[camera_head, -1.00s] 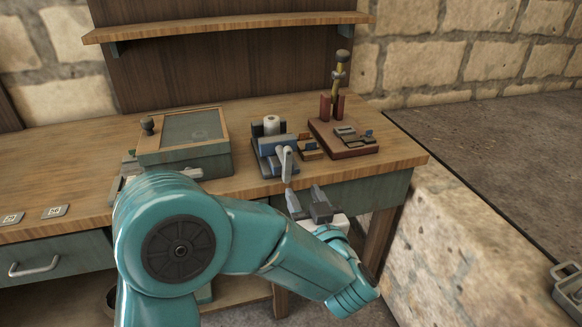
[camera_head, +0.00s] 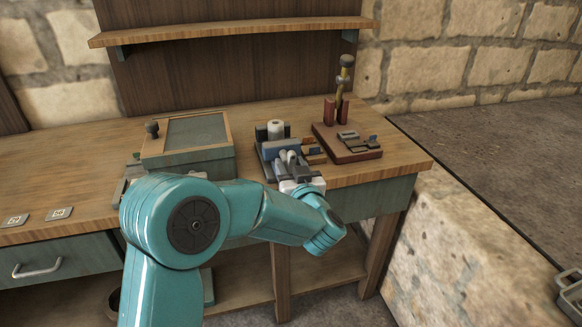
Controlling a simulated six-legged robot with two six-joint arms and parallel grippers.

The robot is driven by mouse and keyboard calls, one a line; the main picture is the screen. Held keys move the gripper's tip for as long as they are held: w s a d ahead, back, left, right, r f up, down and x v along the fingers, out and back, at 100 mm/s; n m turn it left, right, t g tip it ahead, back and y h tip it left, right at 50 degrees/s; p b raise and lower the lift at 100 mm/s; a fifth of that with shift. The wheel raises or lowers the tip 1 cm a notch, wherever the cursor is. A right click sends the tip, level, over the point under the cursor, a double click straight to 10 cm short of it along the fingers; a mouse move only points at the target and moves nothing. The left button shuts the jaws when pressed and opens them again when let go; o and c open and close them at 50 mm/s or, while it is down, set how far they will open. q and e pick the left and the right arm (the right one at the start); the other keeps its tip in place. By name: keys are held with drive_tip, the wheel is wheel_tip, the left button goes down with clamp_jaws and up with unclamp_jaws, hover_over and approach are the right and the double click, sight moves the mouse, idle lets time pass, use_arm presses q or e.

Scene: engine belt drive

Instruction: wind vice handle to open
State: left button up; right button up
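The vice (camera_head: 267,150) is a blue-grey block device near the front edge of the bench, with a white cylinder (camera_head: 276,129) on it. Its pale grey handle (camera_head: 291,156) is at the front, partly hidden by my gripper. My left gripper (camera_head: 293,166) reaches in from below and in front, its dark fingers at the handle. I cannot tell whether they touch it or how far apart they are. My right gripper is not in view.
A teal box with a framed lid and knob (camera_head: 188,150) stands left of the vice. A shelf (camera_head: 230,28) hangs above.

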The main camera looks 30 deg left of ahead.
use_arm(q)
clamp_jaws()
drive_tip(key=shift+f+n+b, duration=0.1)
drive_tip(key=shift+n+b, duration=0.2)
drive_tip(key=shift+b, duration=0.1)
drive_tip(key=shift+o, duration=0.9)
unclamp_jaws()
drive_tip(key=v, duration=1.6)
drive_tip(key=shift+d, duration=0.15)
